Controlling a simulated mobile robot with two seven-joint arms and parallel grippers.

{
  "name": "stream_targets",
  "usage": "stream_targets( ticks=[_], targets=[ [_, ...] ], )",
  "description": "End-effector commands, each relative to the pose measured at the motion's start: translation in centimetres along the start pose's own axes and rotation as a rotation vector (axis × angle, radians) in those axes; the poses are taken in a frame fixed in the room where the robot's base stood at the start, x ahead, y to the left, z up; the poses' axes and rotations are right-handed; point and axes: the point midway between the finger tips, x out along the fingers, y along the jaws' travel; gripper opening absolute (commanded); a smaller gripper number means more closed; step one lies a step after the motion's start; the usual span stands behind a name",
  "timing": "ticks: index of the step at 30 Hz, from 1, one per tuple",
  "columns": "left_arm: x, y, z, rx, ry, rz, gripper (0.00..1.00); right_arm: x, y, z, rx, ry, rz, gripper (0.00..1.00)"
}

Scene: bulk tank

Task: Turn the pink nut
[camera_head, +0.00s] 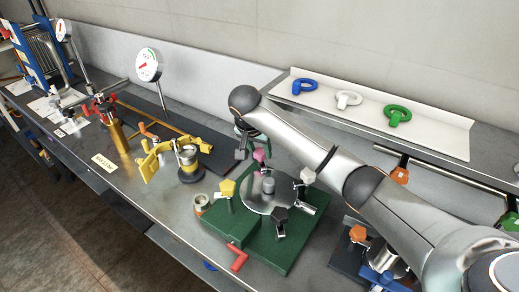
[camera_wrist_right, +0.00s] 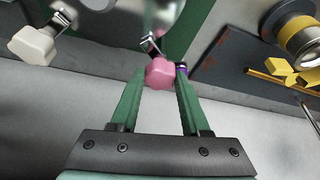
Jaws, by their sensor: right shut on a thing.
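The pink nut (camera_head: 260,155) sits at the back edge of a round metal plate (camera_head: 262,205) on a green base (camera_head: 280,255). My right gripper (camera_head: 250,151) reaches it from behind and above. In the right wrist view, the pink nut (camera_wrist_right: 160,73) lies between the tips of the two green fingers of my right gripper (camera_wrist_right: 159,78), which is shut on it. A metal clip shows just beyond the nut. My left gripper is not in view.
Around the plate stand a yellow nut (camera_head: 227,187), a white nut (camera_head: 307,175) and a black nut (camera_head: 280,214). A red handle (camera_head: 238,260) sticks out in front. A yellow fixture (camera_head: 150,165) stands to the left. A white tray (camera_head: 440,130) with coloured eye nuts lies behind my arm.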

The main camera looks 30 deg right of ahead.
Motion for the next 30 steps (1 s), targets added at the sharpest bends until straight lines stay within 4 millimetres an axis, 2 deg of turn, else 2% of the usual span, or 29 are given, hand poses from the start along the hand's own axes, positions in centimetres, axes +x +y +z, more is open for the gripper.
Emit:
stream_targets(
  ticks=[8, 30],
  targets=[
    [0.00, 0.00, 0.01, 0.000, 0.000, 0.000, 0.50, 0.02, 0.22, -0.04, -0.168, 0.000, -0.071, 0.00],
    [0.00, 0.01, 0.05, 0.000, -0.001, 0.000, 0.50, 0.09, 0.69, -0.36, -0.804, 0.001, -0.335, 0.00]
  ],
)
